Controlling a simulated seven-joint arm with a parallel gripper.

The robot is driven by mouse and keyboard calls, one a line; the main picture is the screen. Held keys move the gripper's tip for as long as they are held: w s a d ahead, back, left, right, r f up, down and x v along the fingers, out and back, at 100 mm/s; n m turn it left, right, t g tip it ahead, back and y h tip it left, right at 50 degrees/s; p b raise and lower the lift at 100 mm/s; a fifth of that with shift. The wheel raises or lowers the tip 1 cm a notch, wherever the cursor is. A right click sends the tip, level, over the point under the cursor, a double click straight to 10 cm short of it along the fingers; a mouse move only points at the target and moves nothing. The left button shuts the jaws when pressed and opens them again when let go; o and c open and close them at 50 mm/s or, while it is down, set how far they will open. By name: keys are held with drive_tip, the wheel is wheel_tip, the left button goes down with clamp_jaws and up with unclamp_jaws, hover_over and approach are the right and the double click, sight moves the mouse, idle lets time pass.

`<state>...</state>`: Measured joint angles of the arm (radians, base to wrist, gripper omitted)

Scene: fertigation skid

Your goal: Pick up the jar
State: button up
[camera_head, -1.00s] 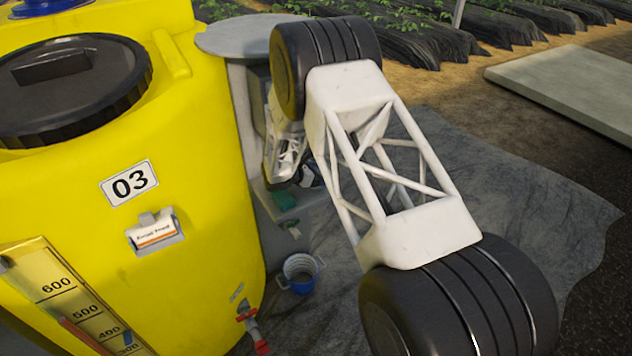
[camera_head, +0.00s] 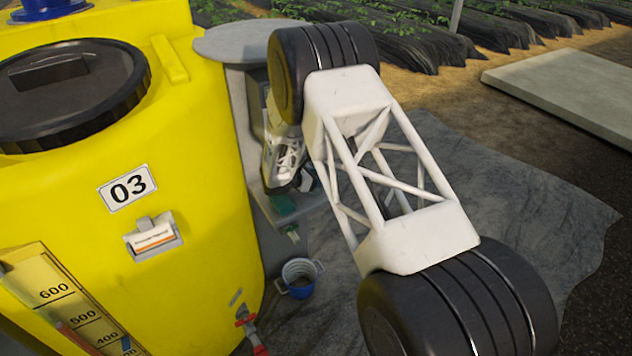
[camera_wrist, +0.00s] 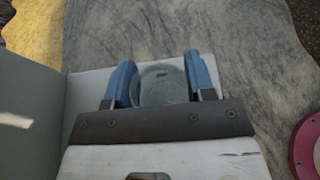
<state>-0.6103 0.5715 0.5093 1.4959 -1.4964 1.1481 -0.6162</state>
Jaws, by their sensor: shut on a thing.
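The jar (camera_wrist: 162,86) shows in the wrist view as a round, grey-green, translucent shape seen from above. It sits between the two blue fingers of my gripper (camera_wrist: 162,82), which are shut on it from left and right. A pale flat surface shows around the fingers; I cannot tell whether the jar touches it. In the head view my arm and the cabinet hide the fingertips, and I cannot make out the jar there.
A grey cabinet wall (camera_wrist: 30,115) stands close on the left in the wrist view. A red-rimmed round object (camera_wrist: 302,150) is at lower right. In the head view, a yellow tank (camera_head: 200,200) stands left, and a bucket (camera_head: 300,278) sits on the grey ground sheet (camera_head: 520,200).

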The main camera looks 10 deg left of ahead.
drive_tip(key=shift+r, duration=0.1)
drive_tip(key=shift+r, duration=0.8)
wheel_tip(320, 180, up, 2)
drive_tip(key=shift+s, duration=0.1)
drive_tip(key=s+d, duration=0.3)
drive_tip(key=s, duration=0.4)
drive_tip(key=s+d+r, duration=0.1)
drive_tip(key=s+d, duration=0.2)
drive_tip(key=s, duration=0.4)
drive_tip(key=shift+s+d, duration=0.2)
drive_tip(key=shift+d, duration=0.15)
drive_tip(key=shift+r, duration=0.1)
